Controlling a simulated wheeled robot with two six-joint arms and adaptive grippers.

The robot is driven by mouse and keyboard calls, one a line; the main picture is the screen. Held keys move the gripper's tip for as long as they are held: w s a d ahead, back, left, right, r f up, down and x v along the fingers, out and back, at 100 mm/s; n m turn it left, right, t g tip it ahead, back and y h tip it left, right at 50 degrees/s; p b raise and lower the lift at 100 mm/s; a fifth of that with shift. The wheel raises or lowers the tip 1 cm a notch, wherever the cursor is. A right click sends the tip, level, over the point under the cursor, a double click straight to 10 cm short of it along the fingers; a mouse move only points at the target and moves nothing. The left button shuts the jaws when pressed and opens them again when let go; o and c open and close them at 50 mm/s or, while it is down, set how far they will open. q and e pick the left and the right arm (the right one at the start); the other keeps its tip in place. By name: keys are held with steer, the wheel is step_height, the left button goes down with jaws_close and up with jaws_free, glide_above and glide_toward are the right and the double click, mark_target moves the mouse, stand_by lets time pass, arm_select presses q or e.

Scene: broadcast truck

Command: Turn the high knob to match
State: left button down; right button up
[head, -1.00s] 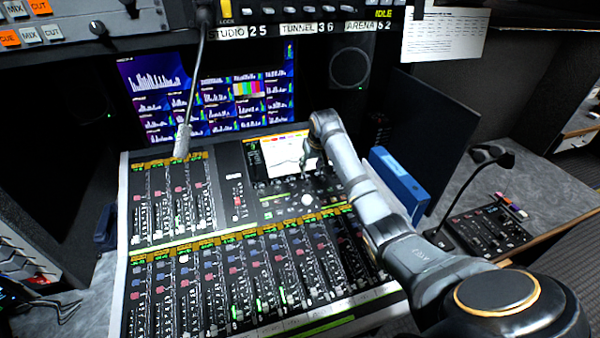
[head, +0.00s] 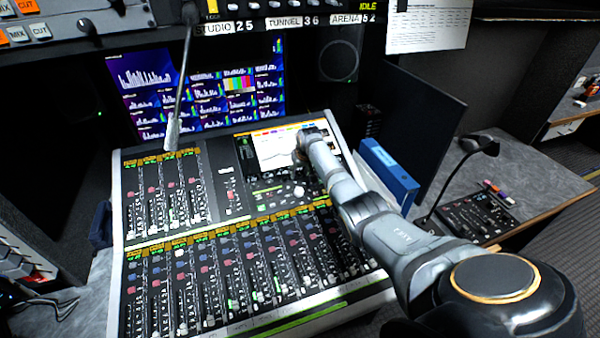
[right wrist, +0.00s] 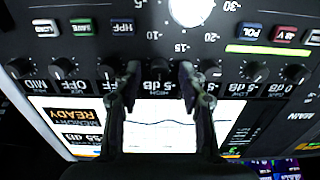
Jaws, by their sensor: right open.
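The mixing console (head: 222,170) fills the middle of the head view, with a lit screen (head: 275,150) at its upper right. In the right wrist view, which is upside down, the screen (right wrist: 165,138) shows a curve and the word READY. A row of dark knobs runs along its edge. The high knob (right wrist: 159,70) is in the middle of the row, with a small "-5dB" readout by it. My right gripper (right wrist: 159,76) is open, one fingertip on each side of this knob. I cannot tell whether they touch it. In the head view its fingers are mostly hidden by the arm.
Neighbouring knobs (right wrist: 107,69) stand close on both sides. A gooseneck microphone (head: 172,135) hangs over the console's left. A blue box (head: 388,172) and dark panel (head: 425,125) stand right of my arm. A small control panel (head: 478,215) lies farther right.

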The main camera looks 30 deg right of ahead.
steer(key=shift+c, duration=0.3)
steer(key=c, duration=0.5)
steer(key=shift+c, duration=1.1)
jaws_close()
arm_select(q)
steer(key=shift+w, duration=0.3)
steer(key=shift+r, duration=0.15)
arm_select(e)
steer(key=shift+r+m, duration=0.1)
steer(key=shift+m, duration=0.2)
steer(key=shift+m+p, duration=0.55)
steer(key=shift+m, duration=0.25)
steer(key=m+p, duration=0.1)
steer(key=m, duration=0.2)
steer(key=shift+s+m, duration=0.1)
steer(key=shift+m, duration=0.2)
arm_select(q)
step_height(320, 180, up, 4)
steer(key=shift+s+f+p, duration=0.1)
steer(key=shift+f+p, duration=0.05)
steer(key=shift+p, duration=0.8)
arm_select(e)
steer(key=m, duration=0.6)
steer(key=shift+d, duration=0.1)
